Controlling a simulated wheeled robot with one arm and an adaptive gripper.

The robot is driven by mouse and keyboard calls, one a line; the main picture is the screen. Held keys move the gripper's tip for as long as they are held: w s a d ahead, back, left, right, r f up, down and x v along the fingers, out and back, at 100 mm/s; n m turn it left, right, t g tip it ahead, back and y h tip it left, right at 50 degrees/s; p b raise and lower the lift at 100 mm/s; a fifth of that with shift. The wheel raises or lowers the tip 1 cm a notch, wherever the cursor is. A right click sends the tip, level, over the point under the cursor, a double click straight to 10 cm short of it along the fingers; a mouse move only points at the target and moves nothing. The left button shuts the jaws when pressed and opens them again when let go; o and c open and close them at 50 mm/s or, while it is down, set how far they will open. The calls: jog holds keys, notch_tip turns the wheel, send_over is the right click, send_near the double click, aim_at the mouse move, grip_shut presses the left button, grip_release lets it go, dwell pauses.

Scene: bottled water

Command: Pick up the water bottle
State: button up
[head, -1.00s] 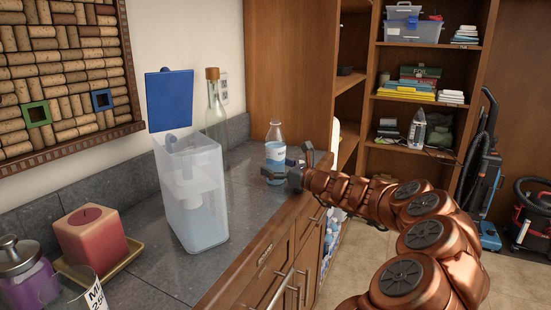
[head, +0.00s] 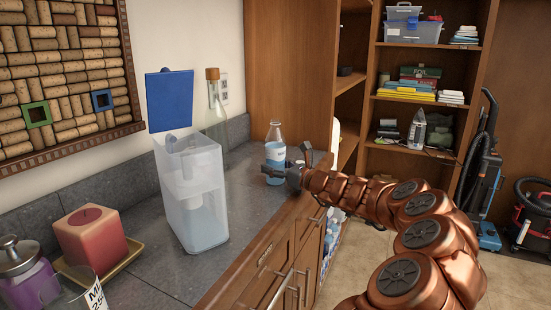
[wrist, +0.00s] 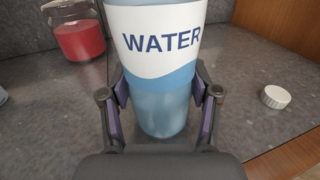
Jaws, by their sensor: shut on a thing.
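The water bottle (head: 275,153) is clear with a blue and white label and stands upright at the far end of the grey counter (head: 250,195). My gripper (head: 281,167) is at its lower half, reaching in from the right. In the wrist view the bottle (wrist: 160,60) fills the middle, with the word WATER on its label. The two fingers of my gripper (wrist: 160,98) are shut on its sides below the lettering. The bottle's top is out of the wrist view. Whether its base touches the counter I cannot tell.
A clear container (head: 190,200) with a blue lid stands nearer on the counter, and a corked glass bottle (head: 216,105) is behind it. A small white cap (wrist: 275,97) and a red jar (wrist: 80,38) show in the wrist view. A wooden cabinet (head: 290,75) rises behind the water bottle.

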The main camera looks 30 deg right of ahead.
aim_at(282, 158)
jog(key=shift+c, duration=0.7)
jog(key=shift+r, duration=0.55)
jog(key=shift+s+a+r+p, duration=0.1)
jog(key=shift+s+r+p, duration=0.1)
jog(key=shift+r, duration=0.45)
jog(key=shift+s+a+r+p, duration=0.1)
jog(key=shift+s+r, duration=0.05)
jog(key=shift+r, duration=0.5)
jog(key=s+a+r, duration=0.1)
jog(key=s+a, duration=0.7)
jog(key=s, duration=0.4)
jog(key=shift+s+a+r+b, duration=0.15)
jog(key=shift+s+a+b, duration=0.05)
jog(key=shift+a+b, duration=0.15)
jog(key=shift+s, duration=0.15)
